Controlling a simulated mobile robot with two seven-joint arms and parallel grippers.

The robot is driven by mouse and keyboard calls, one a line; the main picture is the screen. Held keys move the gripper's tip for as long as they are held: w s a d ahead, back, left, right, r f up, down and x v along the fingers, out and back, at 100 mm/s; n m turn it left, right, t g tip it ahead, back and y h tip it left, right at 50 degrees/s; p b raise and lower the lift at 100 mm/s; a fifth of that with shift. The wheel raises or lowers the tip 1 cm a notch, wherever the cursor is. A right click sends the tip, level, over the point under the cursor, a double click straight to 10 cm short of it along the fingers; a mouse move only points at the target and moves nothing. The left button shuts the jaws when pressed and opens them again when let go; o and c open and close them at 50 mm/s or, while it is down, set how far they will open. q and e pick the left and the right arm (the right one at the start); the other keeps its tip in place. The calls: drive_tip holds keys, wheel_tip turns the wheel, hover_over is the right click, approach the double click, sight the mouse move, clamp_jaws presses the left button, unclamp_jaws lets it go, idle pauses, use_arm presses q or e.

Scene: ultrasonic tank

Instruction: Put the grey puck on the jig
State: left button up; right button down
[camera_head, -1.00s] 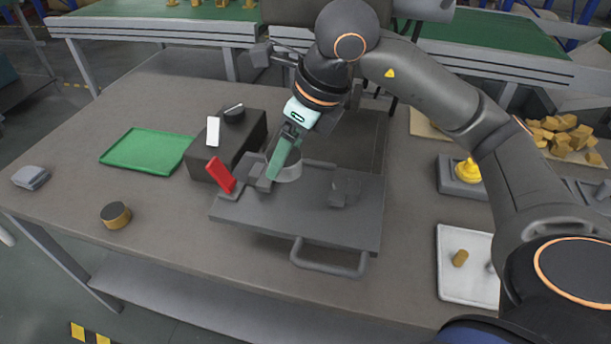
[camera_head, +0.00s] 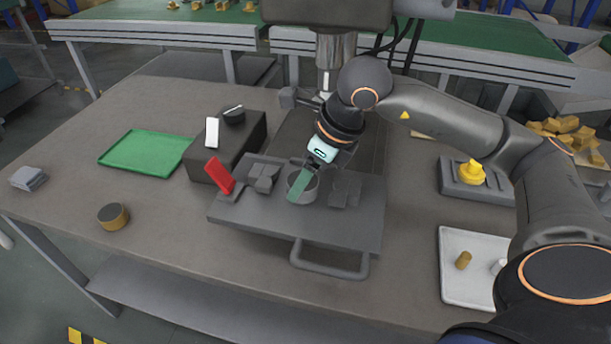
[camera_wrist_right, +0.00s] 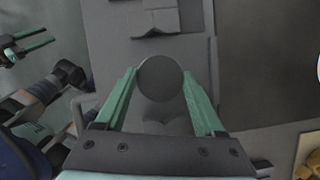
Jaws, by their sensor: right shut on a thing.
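The grey puck (camera_wrist_right: 160,78) sits between the green fingers of my right gripper (camera_wrist_right: 160,92) in the right wrist view. In the head view, my right gripper (camera_head: 298,188) is shut on this round grey piece (camera_head: 309,192), above or on the grey plate. The jig appears to be this plate (camera_head: 290,228), with one notched grey block (camera_head: 264,178) left of the gripper and another (camera_head: 345,190) right of it. Whether the puck touches the plate is unclear. My left gripper (camera_wrist_right: 30,44) shows at the wrist view's left edge, its fingers apart.
A red lever (camera_head: 219,175) and a dark box (camera_head: 245,145) stand left of the plate. A loop handle (camera_head: 330,266) sticks out at its front. A green tray (camera_head: 147,152), a brass-sided disc (camera_head: 113,217), a white tray (camera_head: 466,286) and a yellow button (camera_head: 470,172) lie around.

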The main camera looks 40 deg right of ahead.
unclamp_jaws()
drive_tip(key=shift+r+p, duration=0.35)
drive_tip(key=p+v, duration=0.1)
drive_tip(key=v, duration=1)
drive_tip(key=shift+s+r, duration=0.2)
drive_tip(key=shift+r, duration=0.05)
